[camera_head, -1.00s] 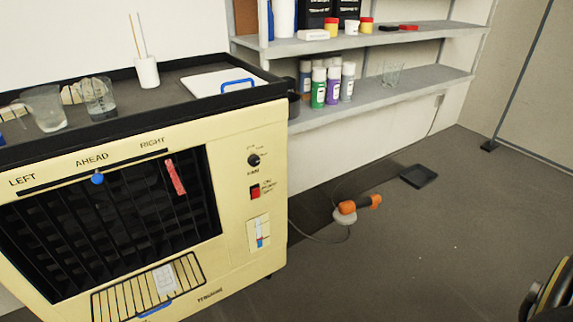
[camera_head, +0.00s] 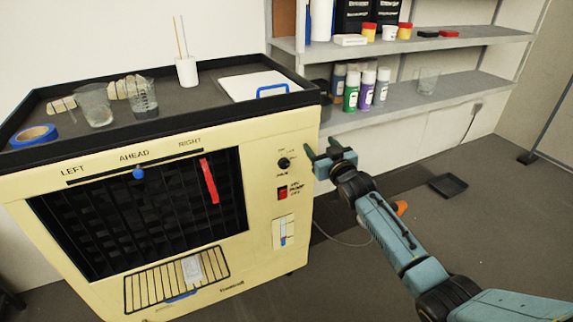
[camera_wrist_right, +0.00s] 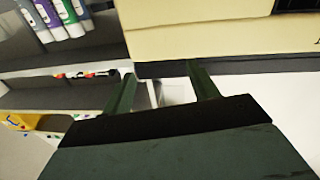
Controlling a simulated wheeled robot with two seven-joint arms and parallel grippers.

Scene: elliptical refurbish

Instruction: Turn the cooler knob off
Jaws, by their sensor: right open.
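The cooler (camera_head: 262,235) is a cream cabinet with a dark louvred front, at the left of the head view. Its black round knob (camera_head: 284,163) sits at the upper right of the front panel, above a red switch (camera_head: 282,193). My right gripper (camera_head: 322,152) is open and empty, just right of the knob, near the cooler's right edge and apart from the knob in the picture. In the right wrist view, the two green fingers (camera_wrist_right: 160,90) are spread, with the cooler's cream body (camera_wrist_right: 200,25) beyond them; the knob is not visible there. My left gripper is not in view.
The cooler's top carries a white board (camera_head: 250,85), cups (camera_head: 95,105) and blue tape (camera_head: 33,136). Shelves with bottles (camera_head: 367,90) stand behind at the right.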

